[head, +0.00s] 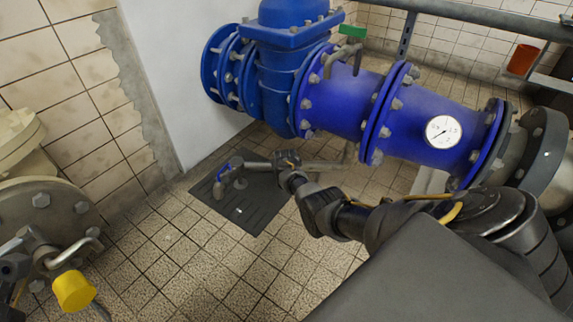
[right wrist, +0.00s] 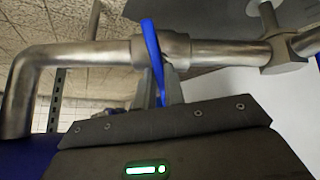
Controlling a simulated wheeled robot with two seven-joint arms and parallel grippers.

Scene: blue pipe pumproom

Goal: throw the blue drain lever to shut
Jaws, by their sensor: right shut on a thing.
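The blue drain lever (right wrist: 152,58) shows in the right wrist view. It stands across a horizontal metal drain pipe (right wrist: 90,55), roughly at a right angle to it and slightly tilted. My right gripper (right wrist: 168,88) is shut on the lever, with its fingers close against the pipe. In the head view my right gripper (head: 287,160) is at the low metal pipe (head: 258,165) and hides the held lever there.
A large blue main (head: 340,100) with a gauge (head: 443,131) runs above. A green handle (head: 353,31) sits on it. A dark floor plate (head: 245,205) lies under the drain pipe's left end, where another blue part (head: 222,171) shows. A yellow cap (head: 73,290) is at lower left.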

